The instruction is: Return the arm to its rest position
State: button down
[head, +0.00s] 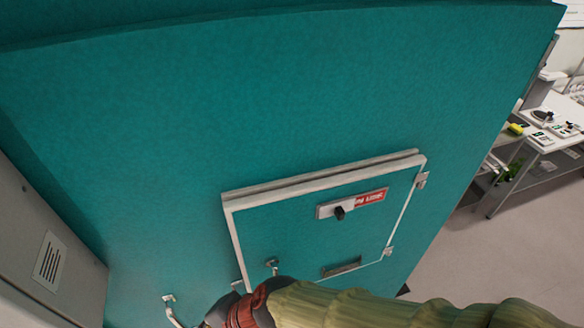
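My arm (390,308) reaches in from the bottom right in the head view, in a ribbed olive-green sleeve with a dark red band (243,310) near its far end. The end of the arm runs to the bottom edge of the picture, and my gripper's fingertips are not visible. The arm's end is low in front of a teal chamber wall (230,100), just below a hatch door (320,235) with a white frame. The door looks closed, with a black knob (340,213) and a red label (371,198) on it.
A grey cabinet (40,240) with a vent stands close at the left. Small metal handles (170,312) stick out of the wall low down. Open floor (470,250) lies at the right, with a white bench (555,135) holding several small items beyond it.

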jog(key=w+d+f+n+t+h+b, duration=0.1)
jog(key=w+d+f+n+h+b, duration=0.1)
jog(key=d+f+b, duration=0.3)
jog(key=w+d+f+n+t+h+b, duration=0.2)
jog(key=d+f+b, duration=0.4)
jog(key=d+b, duration=0.7)
jog(key=w+d+f+n+t+h+b, duration=0.2)
jog(key=w+d+f+b, duration=0.3)
jog(key=d, duration=1.5)
jog(key=h+b, duration=0.1)
jog(key=b, duration=0.4)
jog(key=shift+w+f+h, duration=0.3)
jog(key=shift+w+f, duration=0.1)
jog(key=c, duration=2.5)
grip_release()
jog(key=shift+c, duration=0.2)
